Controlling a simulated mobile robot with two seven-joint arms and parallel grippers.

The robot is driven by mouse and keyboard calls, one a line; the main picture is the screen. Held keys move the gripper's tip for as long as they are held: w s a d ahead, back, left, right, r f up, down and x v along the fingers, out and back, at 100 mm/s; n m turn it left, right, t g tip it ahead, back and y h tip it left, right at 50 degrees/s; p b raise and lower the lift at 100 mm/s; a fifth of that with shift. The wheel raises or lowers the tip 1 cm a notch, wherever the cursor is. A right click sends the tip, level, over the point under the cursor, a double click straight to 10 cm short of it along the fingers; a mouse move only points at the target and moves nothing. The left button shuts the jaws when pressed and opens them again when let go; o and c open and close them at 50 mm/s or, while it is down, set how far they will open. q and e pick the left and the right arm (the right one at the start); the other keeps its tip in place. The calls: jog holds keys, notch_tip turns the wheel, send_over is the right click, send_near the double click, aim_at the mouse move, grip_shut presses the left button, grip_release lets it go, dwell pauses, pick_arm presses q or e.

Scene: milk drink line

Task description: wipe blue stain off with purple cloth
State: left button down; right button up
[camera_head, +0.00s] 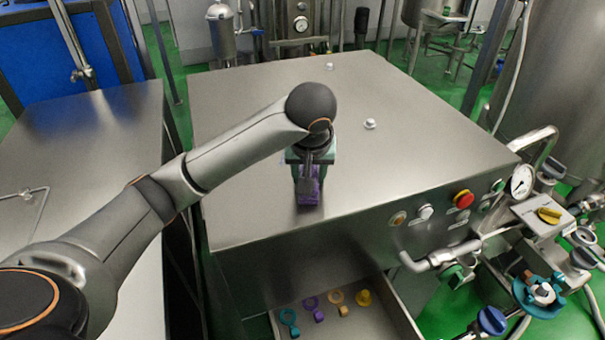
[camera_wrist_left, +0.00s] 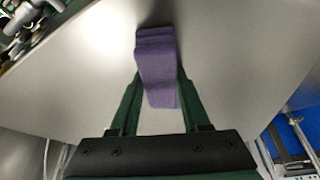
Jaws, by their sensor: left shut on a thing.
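The purple cloth (camera_head: 308,190) is a small folded block at the front part of the steel table top. It also shows in the left wrist view (camera_wrist_left: 156,62), between the two green fingers. My left gripper (camera_head: 309,178) points down and is shut on the cloth, at or just above the steel surface; I cannot tell if the cloth touches it. In the left wrist view my left gripper (camera_wrist_left: 157,100) has a finger on each side of the cloth. I see no blue stain on the visible table top; my arm and gripper hide part of it. My right gripper is not in view.
The steel table top (camera_head: 235,120) is mostly bare, with two small knobs (camera_head: 370,124) (camera_head: 329,66). An open drawer (camera_head: 378,318) below its front holds several small coloured items. Buttons (camera_head: 463,199), a gauge (camera_head: 522,181) and pipes stand at the right. Another steel table (camera_head: 75,140) is at left.

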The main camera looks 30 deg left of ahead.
pick_arm(q)
jog(key=shift+w+d, duration=0.2)
jog(key=shift+w, duration=0.05)
jog(key=shift+w+a, duration=0.1)
jog(key=shift+w, duration=0.05)
jog(key=shift+w+a, duration=1.25)
jog(key=shift+a, duration=0.25)
jog(key=shift+w+a, duration=1.2)
jog(key=shift+a, duration=0.3)
jog(key=shift+w+a, duration=1.25)
jog(key=shift+a, duration=0.25)
jog(key=shift+w+d, duration=0.6)
jog(key=shift+w, duration=0.15)
jog(key=shift+s+d+f, duration=0.15)
jog(key=shift+s+d, duration=1.35)
jog(key=shift+d, duration=0.25)
jog(key=shift+s+d+r, duration=0.1)
jog(key=shift+s+d, duration=1.1)
jog(key=shift+d, duration=0.25)
jog(key=shift+s+d+r, duration=0.1)
jog(key=shift+s+d, duration=1.1)
jog(key=shift+d, duration=0.2)
jog(key=shift+r, duration=3)
